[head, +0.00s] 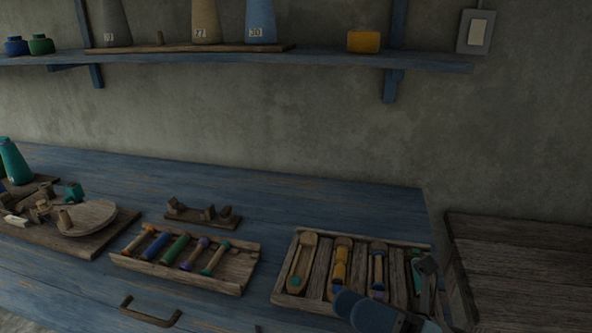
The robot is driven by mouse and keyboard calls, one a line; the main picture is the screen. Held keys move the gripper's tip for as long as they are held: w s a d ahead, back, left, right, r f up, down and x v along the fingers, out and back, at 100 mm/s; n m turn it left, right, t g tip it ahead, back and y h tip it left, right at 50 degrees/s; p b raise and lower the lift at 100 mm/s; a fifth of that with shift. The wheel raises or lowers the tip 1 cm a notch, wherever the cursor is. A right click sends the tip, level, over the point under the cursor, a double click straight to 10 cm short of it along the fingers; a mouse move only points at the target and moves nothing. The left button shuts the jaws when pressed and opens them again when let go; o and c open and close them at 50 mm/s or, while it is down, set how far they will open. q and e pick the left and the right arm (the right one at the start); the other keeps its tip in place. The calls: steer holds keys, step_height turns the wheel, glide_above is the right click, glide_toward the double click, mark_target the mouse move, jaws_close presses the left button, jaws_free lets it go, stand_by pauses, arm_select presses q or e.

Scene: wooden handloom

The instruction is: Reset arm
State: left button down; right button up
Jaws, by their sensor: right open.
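My right gripper (430,282) is at the lower right, over the right end of a wooden tray (318,236) with compartments. Its jaws are open, and I see nothing held between them. A blue part of my arm covers the tray's front right corner. How far the gripper is above the tray I cannot tell. My left gripper is not in view.
A second tray (245,272) with several coloured bobbins lies left of it on the blue table (330,200). A wooden winder (88,216) stands at far left, a small peg block (202,216) behind the trays. A shelf (430,66) with cones is above. A brown wooden surface (530,260) is at right.

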steer(key=w+d+f+m+t+h, duration=0.1)
steer(key=d+f+m+t+h, duration=0.4)
steer(key=m, duration=0.6)
steer(key=f+m+t+h, duration=0.3)
steer(key=f+m+h, duration=0.45)
steer(key=m, duration=0.45)
steer(key=w+d+f+m+t+h, duration=0.1)
steer(key=d+f+m+t+h, duration=0.2)
steer(key=f+m+t+h, duration=0.55)
steer(key=s+d+f+m+g+y, duration=0.1)
steer(key=s+f+m+g+y, duration=0.1)
steer(key=s+f+m+g, duration=0.6)
arm_select(q)
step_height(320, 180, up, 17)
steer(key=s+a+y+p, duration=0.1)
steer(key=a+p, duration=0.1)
steer(key=p, duration=2.7)
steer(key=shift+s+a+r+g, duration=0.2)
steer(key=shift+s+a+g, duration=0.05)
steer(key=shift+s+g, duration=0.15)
arm_select(e)
step_height(320, 180, up, 18)
steer(key=d+g+h, duration=0.1)
steer(key=d, duration=0.1)
steer(key=shift+d+m+h, duration=0.3)
steer(key=shift+d+m, duration=0.05)
steer(key=shift+d, duration=0.05)
